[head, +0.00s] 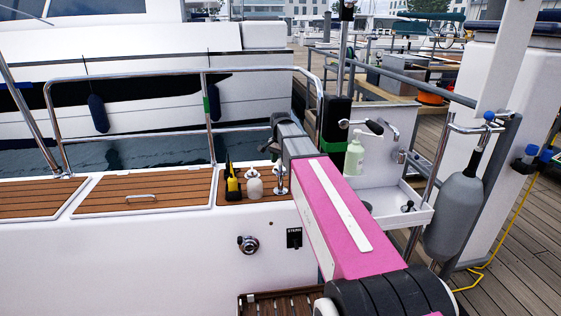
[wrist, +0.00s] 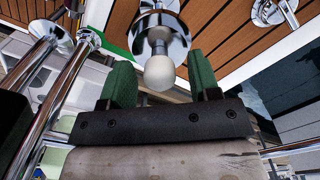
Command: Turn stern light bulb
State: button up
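The stern light bulb (wrist: 159,73) is a small frosted white bulb in a round chrome fitting (wrist: 160,35), seen in the wrist view. My gripper (wrist: 161,66) is open, with one green-padded finger on each side of the bulb in the picture. Gaps show between the bulb and both fingers; I cannot tell how deep the bulb sits between them. In the head view my gripper (head: 274,130) is a dark shape above the stern deck, at the end of my pink arm.
A chrome rail (head: 180,73) runs behind. A soap bottle (head: 354,155) and white sink (head: 385,200) are to the right. Chrome tubes (wrist: 60,95) pass left in the wrist view.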

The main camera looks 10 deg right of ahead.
notch_tip(320, 180, up, 11)
jog(key=shift+f, duration=0.1)
dwell(0.6)
jog(key=shift+s, duration=0.1)
